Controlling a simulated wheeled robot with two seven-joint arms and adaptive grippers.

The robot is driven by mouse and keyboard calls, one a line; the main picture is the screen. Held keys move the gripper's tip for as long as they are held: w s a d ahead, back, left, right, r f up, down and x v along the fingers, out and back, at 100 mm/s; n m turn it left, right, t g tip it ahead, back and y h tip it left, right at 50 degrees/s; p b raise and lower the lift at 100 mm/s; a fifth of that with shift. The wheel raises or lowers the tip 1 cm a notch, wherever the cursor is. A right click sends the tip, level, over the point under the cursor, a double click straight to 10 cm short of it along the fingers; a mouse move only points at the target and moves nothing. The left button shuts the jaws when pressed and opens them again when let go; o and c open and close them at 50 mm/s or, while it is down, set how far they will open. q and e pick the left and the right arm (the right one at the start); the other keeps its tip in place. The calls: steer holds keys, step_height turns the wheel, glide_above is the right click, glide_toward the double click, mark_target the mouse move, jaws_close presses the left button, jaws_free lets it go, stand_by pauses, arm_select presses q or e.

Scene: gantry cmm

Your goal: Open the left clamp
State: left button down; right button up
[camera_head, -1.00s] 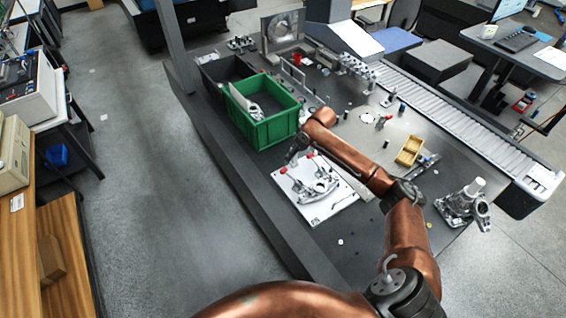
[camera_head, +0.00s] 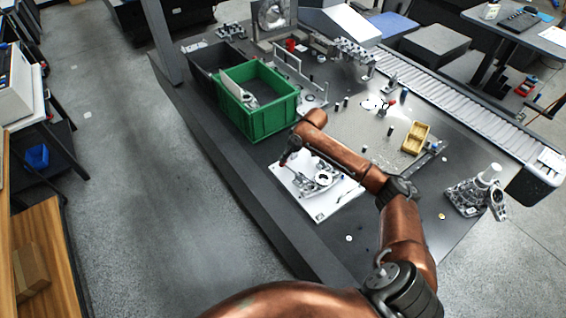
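The white fixture plate (camera_head: 318,213) lies on the dark table, with a silver metal part (camera_head: 322,178) and toggle clamps on it. The left clamp (camera_head: 297,176) is at the plate's left side and is partly covered by my gripper. My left arm reaches over the plate from the front and bends back to the left. My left gripper (camera_head: 285,160) points down at the left clamp's handle end, at or very close to it. The fingers are small and dark, so their opening and any contact cannot be made out. The right clamp is mostly hidden behind my forearm. My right gripper is out of view.
A green bin (camera_head: 258,122) stands just behind the plate, with a dark bin (camera_head: 205,70) beyond it. A yellow tray (camera_head: 415,138) and a metal fixture (camera_head: 478,192) are to the right. A roller conveyor (camera_head: 455,105) runs along the far side.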

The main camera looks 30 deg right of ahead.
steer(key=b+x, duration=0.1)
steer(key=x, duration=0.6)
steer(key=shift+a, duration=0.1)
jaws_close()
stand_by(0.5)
